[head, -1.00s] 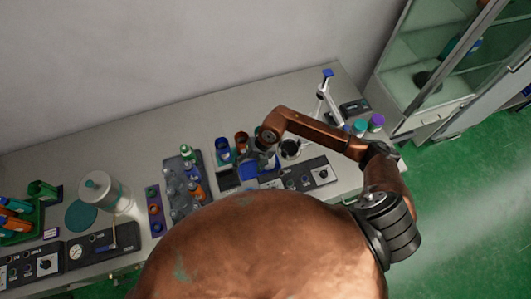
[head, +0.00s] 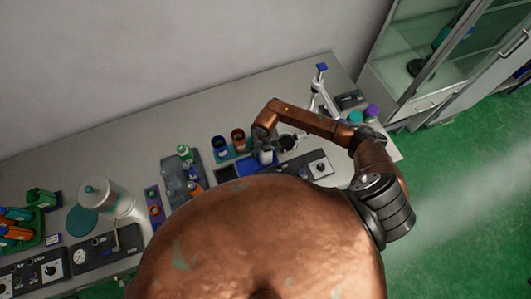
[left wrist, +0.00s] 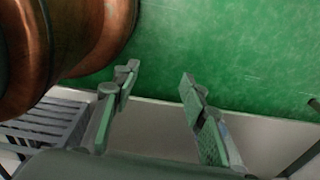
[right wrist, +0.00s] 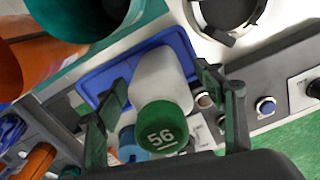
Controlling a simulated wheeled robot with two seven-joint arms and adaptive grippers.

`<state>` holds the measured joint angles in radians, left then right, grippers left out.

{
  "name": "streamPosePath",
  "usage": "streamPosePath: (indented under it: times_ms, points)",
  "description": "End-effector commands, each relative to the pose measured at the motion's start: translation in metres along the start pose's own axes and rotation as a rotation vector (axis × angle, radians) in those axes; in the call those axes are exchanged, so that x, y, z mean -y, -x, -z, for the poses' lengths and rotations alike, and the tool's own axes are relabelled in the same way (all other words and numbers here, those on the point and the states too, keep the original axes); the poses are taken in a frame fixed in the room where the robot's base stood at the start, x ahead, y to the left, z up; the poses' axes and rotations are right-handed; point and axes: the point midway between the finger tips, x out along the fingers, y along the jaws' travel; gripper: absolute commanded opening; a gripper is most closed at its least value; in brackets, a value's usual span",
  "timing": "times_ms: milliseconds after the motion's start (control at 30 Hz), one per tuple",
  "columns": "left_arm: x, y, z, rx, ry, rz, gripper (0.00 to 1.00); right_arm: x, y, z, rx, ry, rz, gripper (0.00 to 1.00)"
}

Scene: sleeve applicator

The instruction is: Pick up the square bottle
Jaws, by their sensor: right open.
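In the right wrist view, a white bottle (right wrist: 160,82) with a green cap marked "56" (right wrist: 163,128) stands over a blue tray (right wrist: 97,78). My right gripper (right wrist: 160,88) is open, with one finger on each side of the bottle; I cannot tell whether either touches it. In the head view my right gripper (head: 264,149) points down at the white bottle (head: 267,158), and the blue tray (head: 235,170) shows beside it. My left gripper (left wrist: 158,84) is open and empty in the left wrist view, with green floor beyond it.
A blue jar (head: 219,147) and a brown-orange jar (head: 238,140) stand close left of the right gripper. A grey rack of bottles (head: 178,175) is further left. A control panel (head: 310,165) and a white lever device (head: 322,95) are to the right. The back of the bench is clear.

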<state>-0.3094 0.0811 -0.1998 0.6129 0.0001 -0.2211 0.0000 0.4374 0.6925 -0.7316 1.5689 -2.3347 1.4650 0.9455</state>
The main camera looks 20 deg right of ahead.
Motion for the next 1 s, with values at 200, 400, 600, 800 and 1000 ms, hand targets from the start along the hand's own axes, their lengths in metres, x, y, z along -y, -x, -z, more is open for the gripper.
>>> streamPosePath:
  times_ms: [200,400,600,800,1000]
  points:
    - [0.001,0.000,0.014,-0.017,-0.003,0.001,0.40,0.001,-0.004,0.001,-0.001,-0.001,0.000,0.63]
    - [0.001,0.000,0.021,-0.027,-0.004,0.001,0.40,0.001,-0.004,0.001,0.000,-0.001,0.000,0.53]
    - [0.001,0.000,0.019,-0.024,-0.004,0.001,0.40,0.001,-0.003,0.001,0.000,-0.001,0.000,0.39]
    - [0.000,0.000,0.014,-0.018,-0.003,0.000,0.40,0.001,-0.003,0.001,0.000,-0.001,0.000,0.26]
    - [0.000,0.000,0.013,-0.017,-0.003,0.000,0.40,0.001,-0.003,0.000,0.000,-0.001,0.000,0.12]
